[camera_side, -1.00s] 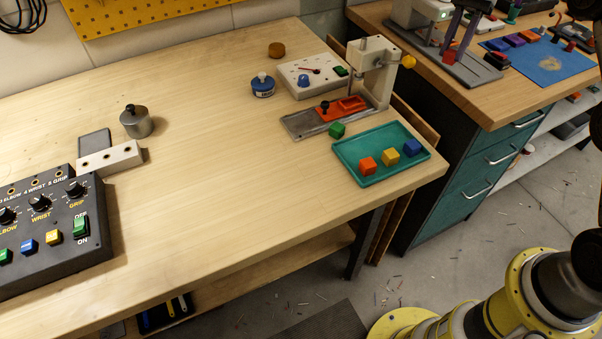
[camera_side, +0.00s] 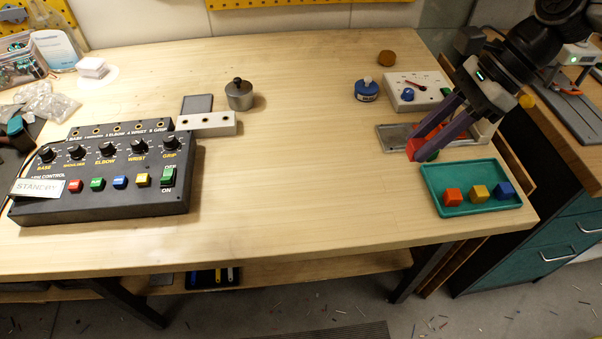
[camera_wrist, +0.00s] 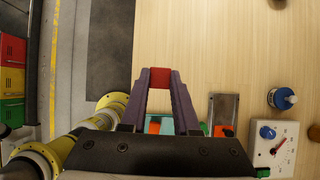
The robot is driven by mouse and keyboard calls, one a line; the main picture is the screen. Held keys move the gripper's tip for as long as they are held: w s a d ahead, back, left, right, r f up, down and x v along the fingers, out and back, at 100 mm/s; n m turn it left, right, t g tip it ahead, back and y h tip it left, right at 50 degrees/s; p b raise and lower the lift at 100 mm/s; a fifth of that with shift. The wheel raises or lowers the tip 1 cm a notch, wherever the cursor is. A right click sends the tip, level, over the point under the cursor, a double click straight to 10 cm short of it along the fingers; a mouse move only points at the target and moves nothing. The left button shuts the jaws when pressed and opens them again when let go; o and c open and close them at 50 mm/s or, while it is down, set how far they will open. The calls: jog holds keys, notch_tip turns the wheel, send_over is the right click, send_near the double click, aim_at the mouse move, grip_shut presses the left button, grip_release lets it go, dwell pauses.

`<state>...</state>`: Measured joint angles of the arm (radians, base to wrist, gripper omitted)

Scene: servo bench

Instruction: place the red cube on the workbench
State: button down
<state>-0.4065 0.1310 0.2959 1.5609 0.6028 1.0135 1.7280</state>
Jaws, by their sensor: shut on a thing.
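My gripper (camera_side: 422,142) reaches in from the upper right with its long purple fingers pointing down and left. It is shut on the red cube (camera_wrist: 160,77), which shows between the fingertips in the wrist view. In the side view the red cube (camera_side: 413,148) appears at the fingertips, in front of the grey vise plate. The wooden workbench (camera_side: 300,150) spreads widely to the left. I cannot tell how high the cube is above it. A green cube (camera_side: 431,156) is partly hidden behind the fingers.
A teal tray (camera_side: 440,209) holds orange-red, yellow and blue cubes near the right edge. A white dial panel (camera_side: 420,80) and a blue-white tin (camera_side: 367,91) stand behind. A control box (camera_side: 100,200) and a metal pot (camera_side: 239,96) are left. The bench middle is clear.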

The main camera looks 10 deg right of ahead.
jog(key=w+a+f, duration=0.2)
jog(key=a+f, duration=0.1)
jog(key=w+a+f, duration=0.3)
jog(key=a+f, duration=0.1)
jog(key=w+a+f, duration=0.3)
jog(key=shift+w+a+f, duration=0.2)
jog(key=shift+a+f, duration=0.05)
jog(key=shift+f, duration=0.15)
jog(key=shift+w+f, duration=0.1)
jog(key=shift+f, duration=1.55)
jog(key=c, duration=0.7)
grip_release()
jog(key=shift+f, duration=0.15)
jog(key=shift+o, duration=0.2)
